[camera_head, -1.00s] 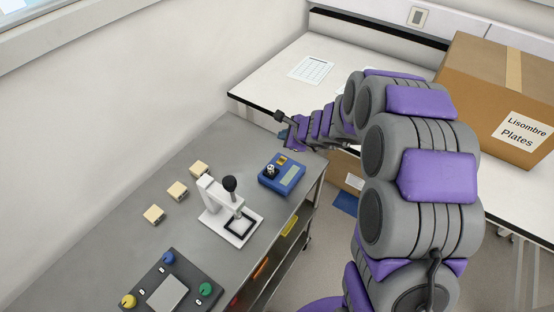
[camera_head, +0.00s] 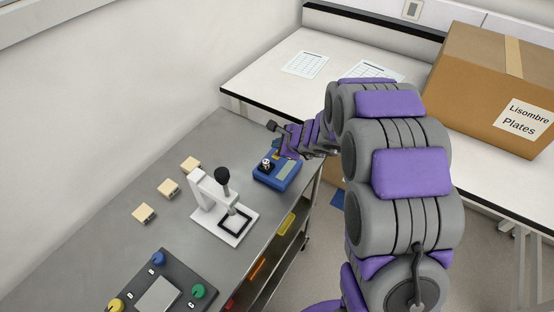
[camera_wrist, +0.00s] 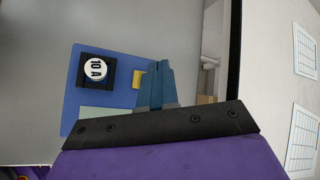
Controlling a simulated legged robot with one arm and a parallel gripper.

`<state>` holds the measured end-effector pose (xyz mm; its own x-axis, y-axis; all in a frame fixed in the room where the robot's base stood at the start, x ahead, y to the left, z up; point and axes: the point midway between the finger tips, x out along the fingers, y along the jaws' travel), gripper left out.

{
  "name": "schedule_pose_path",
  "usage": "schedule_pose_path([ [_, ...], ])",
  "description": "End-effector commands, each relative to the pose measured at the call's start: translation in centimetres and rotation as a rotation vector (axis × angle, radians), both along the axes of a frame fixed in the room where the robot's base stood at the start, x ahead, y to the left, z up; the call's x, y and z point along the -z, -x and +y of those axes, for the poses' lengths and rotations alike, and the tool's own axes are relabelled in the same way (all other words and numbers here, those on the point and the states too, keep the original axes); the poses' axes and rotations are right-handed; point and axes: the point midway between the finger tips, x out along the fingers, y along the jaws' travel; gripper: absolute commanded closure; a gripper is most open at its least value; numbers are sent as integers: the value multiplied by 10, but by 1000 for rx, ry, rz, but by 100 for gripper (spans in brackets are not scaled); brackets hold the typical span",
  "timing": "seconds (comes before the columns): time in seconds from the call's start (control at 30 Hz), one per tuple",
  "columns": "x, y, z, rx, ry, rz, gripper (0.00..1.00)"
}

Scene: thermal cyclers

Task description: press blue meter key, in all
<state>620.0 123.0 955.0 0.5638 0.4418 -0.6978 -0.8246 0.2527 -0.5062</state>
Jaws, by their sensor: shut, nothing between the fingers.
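The blue meter (camera_head: 264,181) sits at the far right end of the grey bench. In the head view my wrist hides part of the meter.
A white press-like stand (camera_head: 228,220) with a black ball handle stands nearer on the bench. Several small beige blocks (camera_head: 168,188) and a dark panel with coloured knobs (camera_head: 157,292) are left of it. A white table (camera_head: 262,82) behind carries paper sheets and a cardboard box (camera_head: 490,80).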

Motion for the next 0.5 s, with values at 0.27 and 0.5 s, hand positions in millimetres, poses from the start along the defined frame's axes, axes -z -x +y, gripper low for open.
schedule_pose_path([
  [0.27, 18, 0, 0, 1, 1, 0, 100],
  [0.5, 18, 0, 0, 0, 0, 0, 100],
])
